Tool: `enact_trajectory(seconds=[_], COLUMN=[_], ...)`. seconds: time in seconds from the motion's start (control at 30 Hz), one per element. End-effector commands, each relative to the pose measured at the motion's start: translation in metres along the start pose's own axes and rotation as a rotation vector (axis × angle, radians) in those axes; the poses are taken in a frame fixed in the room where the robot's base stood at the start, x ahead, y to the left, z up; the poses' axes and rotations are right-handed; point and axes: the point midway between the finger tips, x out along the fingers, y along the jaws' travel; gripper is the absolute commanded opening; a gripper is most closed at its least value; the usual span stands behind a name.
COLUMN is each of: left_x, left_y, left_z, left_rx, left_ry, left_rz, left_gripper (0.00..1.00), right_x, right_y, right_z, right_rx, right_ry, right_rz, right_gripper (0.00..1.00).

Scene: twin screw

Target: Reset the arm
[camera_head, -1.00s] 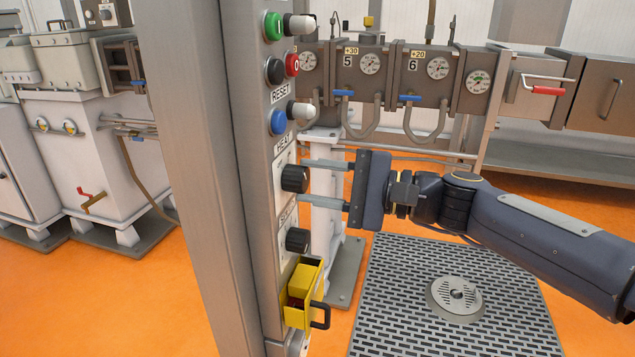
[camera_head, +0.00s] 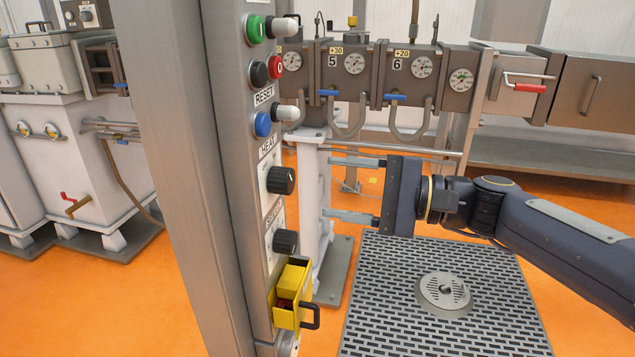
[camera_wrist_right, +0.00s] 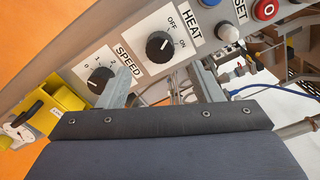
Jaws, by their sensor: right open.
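My right gripper (camera_head: 328,188) is open and empty, to the right of the grey control column (camera_head: 220,230), with its two fingers pointing left toward the panel. The HEAT knob (camera_head: 281,180) and the SPEED knob (camera_head: 285,242) are black and sit on the panel's face, left of the fingertips. In the right wrist view the HEAT knob (camera_wrist_right: 160,46) lies beyond the fingers, between them, and points near ON. The SPEED knob (camera_wrist_right: 101,79) shows beside the left finger. The fingers appear clear of both knobs. My left gripper is out of view.
Above the knobs are a blue RESET button (camera_head: 262,124), a red button (camera_head: 275,67) and a green button (camera_head: 255,28). A yellow box (camera_head: 293,290) juts from the column below. Gauge-bearing machine blocks (camera_head: 410,75) stand behind.

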Motion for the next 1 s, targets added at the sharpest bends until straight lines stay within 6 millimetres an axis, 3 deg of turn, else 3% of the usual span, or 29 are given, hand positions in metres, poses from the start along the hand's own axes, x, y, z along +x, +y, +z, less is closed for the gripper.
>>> enact_trajectory(seconds=[0.17,0.47,0.57,0.67,0.8,1.0], left_x=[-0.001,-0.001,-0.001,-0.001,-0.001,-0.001], left_y=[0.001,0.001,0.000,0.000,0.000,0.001], left_z=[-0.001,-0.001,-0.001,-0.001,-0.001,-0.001], left_rx=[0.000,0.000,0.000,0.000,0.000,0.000], left_ry=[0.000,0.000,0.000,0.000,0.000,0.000], left_rz=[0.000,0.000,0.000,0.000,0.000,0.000], left_gripper=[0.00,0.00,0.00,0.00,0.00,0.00], right_x=[-0.014,-0.015,-0.018,-0.031,-0.070,-0.129], right_y=[0.000,0.001,0.011,0.045,0.125,0.213], right_z=[0.000,0.000,0.005,0.016,0.033,0.042], right_rx=[0.000,0.000,-0.026,-0.112,-0.310,-0.550], right_ry=[0.000,0.000,0.019,0.083,0.219,0.345], right_rz=[0.001,0.002,0.038,0.155,0.423,0.738], right_gripper=[0.59,0.59,0.59,0.59,0.59,0.59])
